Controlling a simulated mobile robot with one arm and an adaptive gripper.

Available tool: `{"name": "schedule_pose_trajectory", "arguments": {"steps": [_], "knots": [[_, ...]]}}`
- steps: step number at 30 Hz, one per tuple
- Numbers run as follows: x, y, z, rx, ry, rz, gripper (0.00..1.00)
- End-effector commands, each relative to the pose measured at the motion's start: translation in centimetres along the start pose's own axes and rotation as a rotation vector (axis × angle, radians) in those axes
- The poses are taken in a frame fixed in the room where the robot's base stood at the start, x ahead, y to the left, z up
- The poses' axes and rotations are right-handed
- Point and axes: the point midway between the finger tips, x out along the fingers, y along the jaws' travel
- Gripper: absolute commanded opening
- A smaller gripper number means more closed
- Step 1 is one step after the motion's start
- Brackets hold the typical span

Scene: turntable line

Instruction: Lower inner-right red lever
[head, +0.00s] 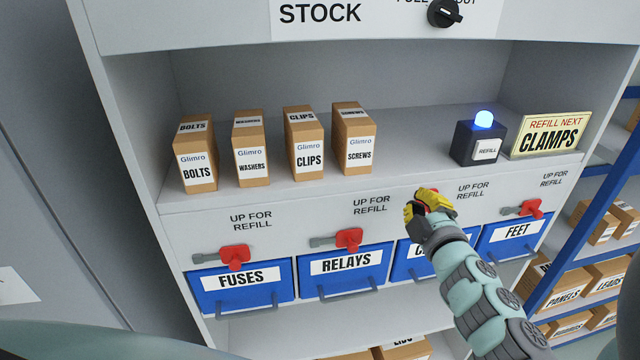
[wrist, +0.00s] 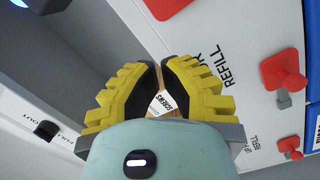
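Red levers with grey bars line the panel above the blue drawers. In the head view the inner-right one (head: 427,193) shows only as a bit of red behind my yellow gripper (head: 430,207), so I cannot tell its position. In the wrist view a large red piece (wrist: 166,6), cut off by the top edge, lies beyond my fingertips (wrist: 161,70); it looks like that lever. My fingers are apart with a gap, and nothing is held between them. I cannot tell whether they touch the lever.
The relays lever (head: 348,239), fuses lever (head: 234,256) and feet lever (head: 530,208) are nearby. Above are the shelf with the screws box (head: 355,150) and other boxes, a lit blue refill lamp (head: 483,119) and a clamps sign (head: 551,134). A blue rack (head: 590,220) stands right.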

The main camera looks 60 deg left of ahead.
Motion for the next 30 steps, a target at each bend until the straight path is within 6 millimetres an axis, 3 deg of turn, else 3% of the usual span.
{"name": "schedule_pose_trajectory", "arguments": {"steps": [6, 12, 21, 30], "knots": [[1.1, -0.7, -1.0, 0.008, 0.010, -0.026, 0.00], [1.2, -0.2, 1.0, -0.001, -0.015, -0.017, 0.00], [1.4, -0.7, 1.3, 0.009, 0.003, -0.024, 0.00], [1.9, -1.0, 3.0, 0.004, 0.004, -0.023, 0.00]]}}
